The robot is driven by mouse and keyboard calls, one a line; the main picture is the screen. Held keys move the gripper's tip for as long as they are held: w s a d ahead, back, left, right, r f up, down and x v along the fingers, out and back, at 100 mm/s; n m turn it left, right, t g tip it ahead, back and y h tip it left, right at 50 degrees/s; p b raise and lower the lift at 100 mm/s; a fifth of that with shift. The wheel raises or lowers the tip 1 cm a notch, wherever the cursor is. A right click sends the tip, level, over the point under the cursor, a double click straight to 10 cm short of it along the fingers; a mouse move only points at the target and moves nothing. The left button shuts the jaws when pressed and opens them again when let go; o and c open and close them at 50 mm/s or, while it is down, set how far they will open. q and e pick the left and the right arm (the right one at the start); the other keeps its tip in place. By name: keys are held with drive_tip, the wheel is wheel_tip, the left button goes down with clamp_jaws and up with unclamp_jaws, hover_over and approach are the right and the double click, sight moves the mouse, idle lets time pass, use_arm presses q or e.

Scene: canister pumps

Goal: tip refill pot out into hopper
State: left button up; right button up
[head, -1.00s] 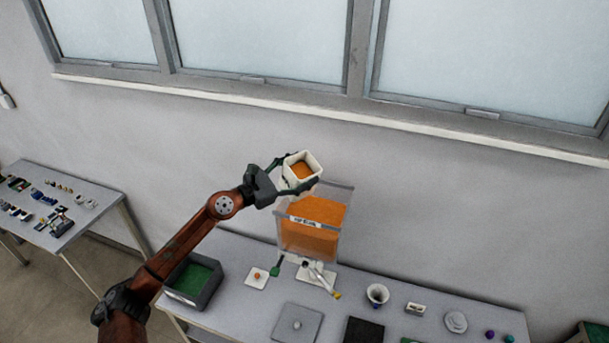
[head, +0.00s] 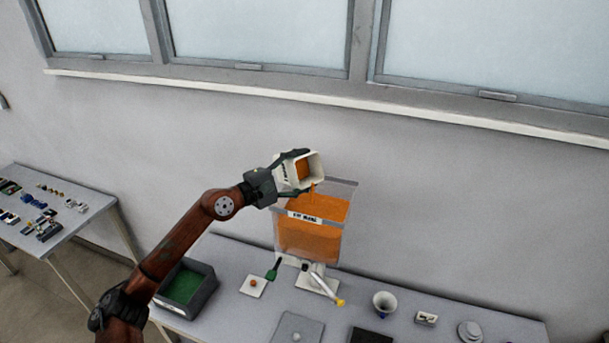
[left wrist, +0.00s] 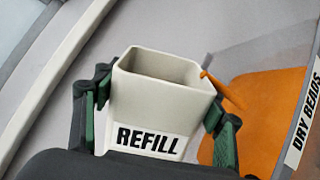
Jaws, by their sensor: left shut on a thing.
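My left gripper (head: 283,176) is shut on the white square refill pot (head: 290,184), holding it above the hopper's left side. The pot is tilted, mouth toward the right, and orange contents show inside it. A thin orange stream falls from its lip into the hopper (head: 325,188). The hopper is clear, labelled, and holds orange beads (head: 310,240). In the left wrist view the fingers grip both sides of the pot (left wrist: 160,105), with its REFILL label facing the camera and orange spilling past its right corner. The hopper's DRY BEADS label (left wrist: 305,115) is at right. My right gripper is not in view.
The hopper stands on a grey table (head: 240,320). A dark tray with green inside (head: 185,285), a white card (head: 253,286), a yellow-tipped nozzle (head: 327,288) and a white cup (head: 384,303) are around its base. A wall and windows are behind.

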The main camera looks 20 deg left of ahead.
use_arm(q)
drive_tip(key=b, duration=0.1)
drive_tip(key=f+m+b, duration=0.1)
drive_tip(key=b, duration=0.1)
drive_tip(key=shift+d+f+m, duration=0.1)
drive_tip(key=shift+d+m, duration=0.1)
drive_tip(key=shift+m, duration=0.1)
drive_tip(key=shift+s+d+m+b, duration=0.15)
drive_tip(key=shift+m+b, duration=0.25)
drive_tip(key=shift+b, duration=0.8)
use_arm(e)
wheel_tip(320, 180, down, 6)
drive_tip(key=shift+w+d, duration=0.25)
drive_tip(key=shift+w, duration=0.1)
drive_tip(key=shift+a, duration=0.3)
use_arm(q)
drive_tip(key=shift+r, duration=0.2)
